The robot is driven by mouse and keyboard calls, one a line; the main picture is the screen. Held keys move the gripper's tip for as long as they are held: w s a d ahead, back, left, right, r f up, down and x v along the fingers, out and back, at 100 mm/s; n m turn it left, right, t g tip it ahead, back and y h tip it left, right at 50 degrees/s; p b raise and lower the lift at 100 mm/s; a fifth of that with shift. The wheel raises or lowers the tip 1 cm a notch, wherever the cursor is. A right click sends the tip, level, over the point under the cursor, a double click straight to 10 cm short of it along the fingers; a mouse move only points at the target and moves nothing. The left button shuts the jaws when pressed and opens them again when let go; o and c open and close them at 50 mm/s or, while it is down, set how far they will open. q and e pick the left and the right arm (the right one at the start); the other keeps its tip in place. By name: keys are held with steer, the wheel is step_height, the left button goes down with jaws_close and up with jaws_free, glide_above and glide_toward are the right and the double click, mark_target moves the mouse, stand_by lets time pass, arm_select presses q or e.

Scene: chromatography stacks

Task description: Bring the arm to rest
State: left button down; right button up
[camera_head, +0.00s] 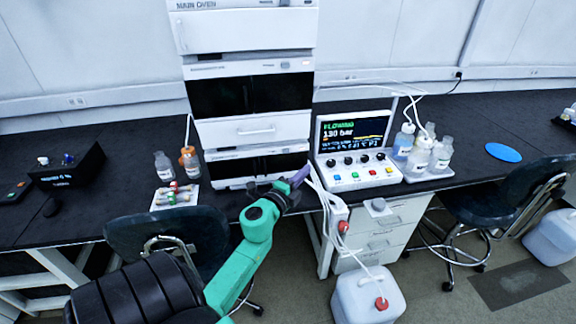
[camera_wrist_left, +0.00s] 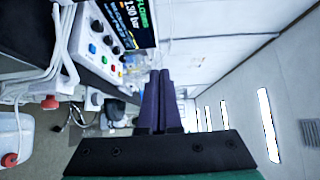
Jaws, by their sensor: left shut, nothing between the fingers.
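My left arm comes in from the left in the head view. Its gripper (camera_head: 299,177) has purple fingers and hangs in front of the bench edge, between the instrument stack (camera_head: 253,128) and the control panel (camera_head: 359,172). In the left wrist view the purple fingers of my left gripper (camera_wrist_left: 158,84) lie together with nothing between them. The control panel also shows at the upper left there (camera_wrist_left: 104,52). Its screen reads flowing and 130 bar. My right gripper is not in view.
White tubing and a bracket (camera_head: 338,215) hang at the bench edge right beside my left gripper. A white jug (camera_head: 368,297) stands on the floor. Bottles on a tray (camera_head: 436,175), a vial rack (camera_head: 175,195) and two chairs (camera_head: 508,196) are around. The bench top (camera_head: 475,130) is partly clear.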

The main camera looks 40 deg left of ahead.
arm_select(q)
steer(key=s+d+b, duration=0.3)
steer(key=s+d, duration=0.1)
steer(key=s, duration=0.5)
steer(key=shift+s+d, duration=0.15)
steer(key=shift+s, duration=0.05)
